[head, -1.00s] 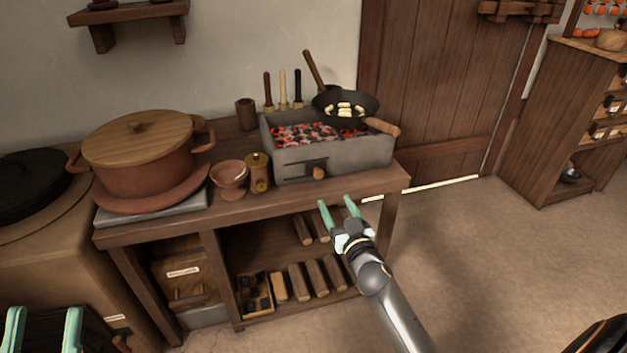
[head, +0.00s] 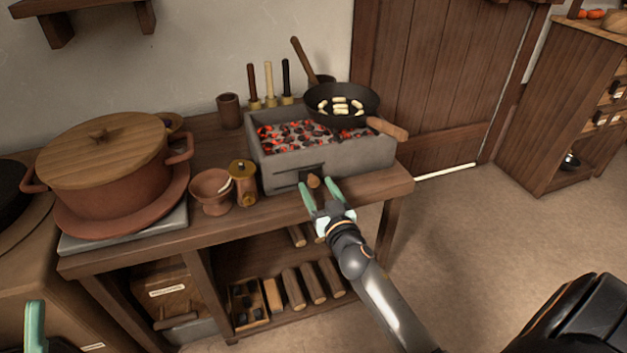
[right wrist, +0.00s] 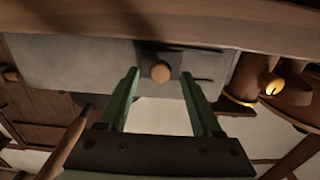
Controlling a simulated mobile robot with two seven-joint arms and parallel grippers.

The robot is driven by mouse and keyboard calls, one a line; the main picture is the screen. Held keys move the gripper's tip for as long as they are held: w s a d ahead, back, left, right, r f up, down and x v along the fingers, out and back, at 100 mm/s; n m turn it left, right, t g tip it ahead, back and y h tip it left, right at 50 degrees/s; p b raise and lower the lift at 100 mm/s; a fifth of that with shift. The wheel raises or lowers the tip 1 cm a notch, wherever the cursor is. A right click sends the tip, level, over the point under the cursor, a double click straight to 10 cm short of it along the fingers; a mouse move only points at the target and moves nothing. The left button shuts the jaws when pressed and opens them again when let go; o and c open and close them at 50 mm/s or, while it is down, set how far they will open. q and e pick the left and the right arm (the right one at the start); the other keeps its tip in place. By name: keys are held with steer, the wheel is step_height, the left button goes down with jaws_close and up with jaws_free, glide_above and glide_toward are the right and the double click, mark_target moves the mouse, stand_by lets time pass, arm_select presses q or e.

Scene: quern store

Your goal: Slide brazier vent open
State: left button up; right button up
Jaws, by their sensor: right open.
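The brazier (head: 350,159) is a grey stone box of glowing coals on the wooden table. Its front has a dark vent plate (head: 309,172) with a round wooden knob (head: 314,181). The right wrist view shows the knob (right wrist: 160,72) and the dark vent plate (right wrist: 172,57) up close. My right gripper (head: 321,188) is open in front of the brazier. Its green fingers stand to either side of the knob in the right wrist view, with a gap on both sides. Only one finger of my left gripper (head: 35,326) shows at the bottom left.
A black pan (head: 341,103) with pale food rests on the brazier. A brass-coloured canister (head: 243,184) and a clay bowl (head: 211,192) stand left of it. A big lidded pot (head: 105,165) is farther left. Logs (head: 303,283) lie on the shelf below.

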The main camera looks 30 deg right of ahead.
steer(key=shift+w, duration=0.2)
jaws_close()
stand_by(0.6)
stand_by(0.9)
